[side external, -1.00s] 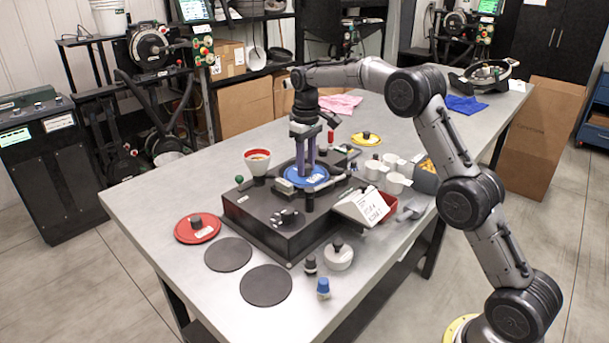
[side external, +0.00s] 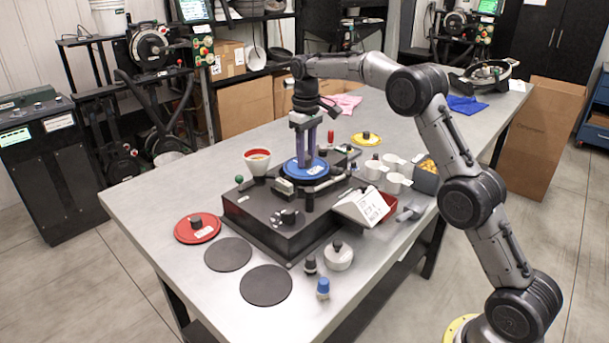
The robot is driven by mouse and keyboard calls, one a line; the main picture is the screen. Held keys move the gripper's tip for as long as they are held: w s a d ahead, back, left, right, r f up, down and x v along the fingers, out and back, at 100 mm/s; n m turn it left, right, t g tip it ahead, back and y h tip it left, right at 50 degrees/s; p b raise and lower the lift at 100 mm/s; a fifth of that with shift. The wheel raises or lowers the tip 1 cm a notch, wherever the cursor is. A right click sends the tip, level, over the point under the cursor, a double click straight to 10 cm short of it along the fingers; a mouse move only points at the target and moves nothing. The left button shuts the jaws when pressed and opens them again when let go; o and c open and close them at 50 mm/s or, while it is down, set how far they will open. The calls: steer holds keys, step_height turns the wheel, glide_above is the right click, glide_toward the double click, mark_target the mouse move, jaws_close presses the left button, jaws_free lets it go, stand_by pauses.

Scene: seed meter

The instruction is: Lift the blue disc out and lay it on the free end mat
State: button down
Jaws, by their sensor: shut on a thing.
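The blue disc (side external: 293,172) is at the top of the black seed meter housing (side external: 262,226). My gripper (side external: 306,164) points straight down over it and is shut at its middle; the fingers hide the part they hold. The disc looks level and a little above the housing's round seat, though the gap is hard to see. Two bare dark round mats lie on the table's near left: one (side external: 228,254) beside the housing and one (side external: 266,286) closer to the front corner. A red disc (side external: 208,234) with a dark knob lies left of them.
A red-rimmed white funnel (side external: 257,157) and a green-knobbed lever (side external: 240,181) stand left of the disc. A lidded white pot (side external: 338,258) and blue-capped bottle (side external: 323,289) stand near the mats.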

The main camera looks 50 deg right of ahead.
mark_target(306, 157)
steer(key=shift+r, duration=1.75)
steer(key=shift+r, duration=0.5)
step_height(306, 157, up, 4)
steer(key=shift+f, duration=0.1)
steer(key=s+a+n, duration=0.2)
steer(key=s+a, duration=0.2)
steer(key=a, duration=0.5)
steer(key=s+a+n, duration=0.2)
steer(key=s+a, duration=0.3)
steer(key=a, duration=0.4)
steer(key=s+a+n, duration=0.2)
steer(key=s+a, duration=0.2)
steer(key=a, duration=0.5)
steer(key=shift+w+d+f, duration=0.15)
steer(key=shift+f, duration=4.55)
steer(key=shift+w+d+f, duration=0.1)
steer(key=shift+f, duration=4.6)
steer(key=shift+f, duration=0.45)
